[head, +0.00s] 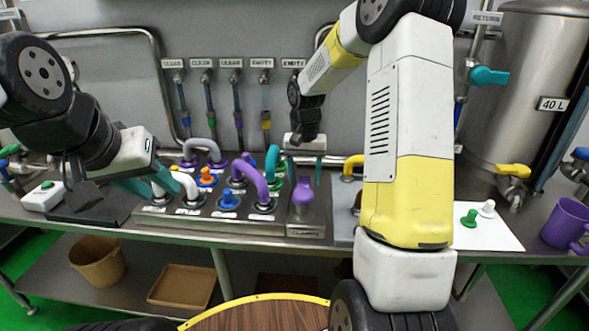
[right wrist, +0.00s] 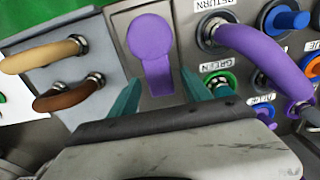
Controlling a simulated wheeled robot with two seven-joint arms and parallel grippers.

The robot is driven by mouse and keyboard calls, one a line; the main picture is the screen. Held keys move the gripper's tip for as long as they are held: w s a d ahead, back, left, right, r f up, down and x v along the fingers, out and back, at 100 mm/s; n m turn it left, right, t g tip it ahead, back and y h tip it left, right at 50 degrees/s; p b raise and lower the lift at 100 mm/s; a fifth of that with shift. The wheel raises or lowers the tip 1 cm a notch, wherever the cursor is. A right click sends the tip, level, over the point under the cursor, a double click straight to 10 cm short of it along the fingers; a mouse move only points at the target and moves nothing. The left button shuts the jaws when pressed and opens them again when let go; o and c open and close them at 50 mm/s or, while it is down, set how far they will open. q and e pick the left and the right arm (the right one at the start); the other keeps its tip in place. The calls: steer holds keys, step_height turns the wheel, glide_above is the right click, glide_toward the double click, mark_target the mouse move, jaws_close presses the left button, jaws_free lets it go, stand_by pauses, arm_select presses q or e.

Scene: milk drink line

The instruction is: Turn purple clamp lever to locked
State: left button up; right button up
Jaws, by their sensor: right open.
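The purple clamp lever (head: 303,194) stands on a small grey base at the right end of the hose panel (head: 160,212). In the right wrist view the purple lever (right wrist: 151,45) has a round head and a narrower stem, lying straight along its grey plate. My right gripper (head: 304,178) is over the lever from behind, pointing down. In the right wrist view its two teal fingers (right wrist: 160,86) are apart, one on each side of the stem, with gaps; I cannot see contact. My left gripper (head: 150,188) is at the panel's left end, its teal fingers apart and nothing visible between them.
Purple, white and teal hoses arch over the panel left of the lever. Brown and tan hoses (right wrist: 60,97) are on a plate beside it. A white sheet (head: 490,235) with green and white pieces and a purple mug (head: 566,222) are at the right.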

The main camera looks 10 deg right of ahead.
steer(key=shift+c, duration=0.5)
jaws_close()
stand_by(0.8)
